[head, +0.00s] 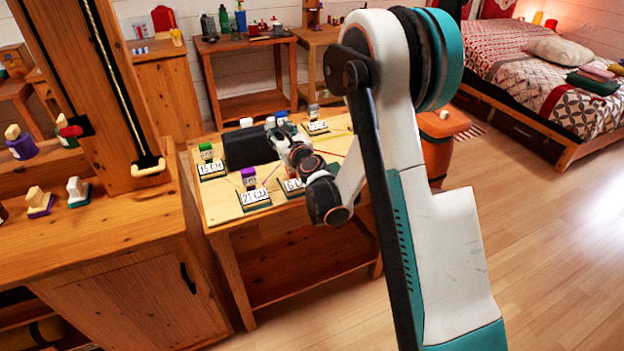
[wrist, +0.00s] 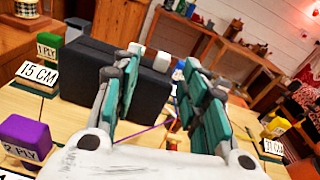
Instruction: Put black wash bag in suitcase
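A black box-like bag (head: 248,147), which looks like the wash bag, sits on the wooden table. In the wrist view the black bag (wrist: 112,82) is at left, partly hidden behind my left finger. My gripper (head: 283,137) is low over the table, just right of the bag. I cannot tell whether the left finger touches the bag. No suitcase is clearly recognisable; an orange rounded case-like piece (head: 437,128) stands right of the table, partly hidden by my arm.
Small coloured blocks with number cards stand around the bag, including a purple one (head: 248,177) and a green one (head: 206,152). Thin coloured cords (wrist: 150,128) lie on the table. A wooden cabinet (head: 130,290) stands at left. Open floor (head: 560,230) lies at right, before the bed.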

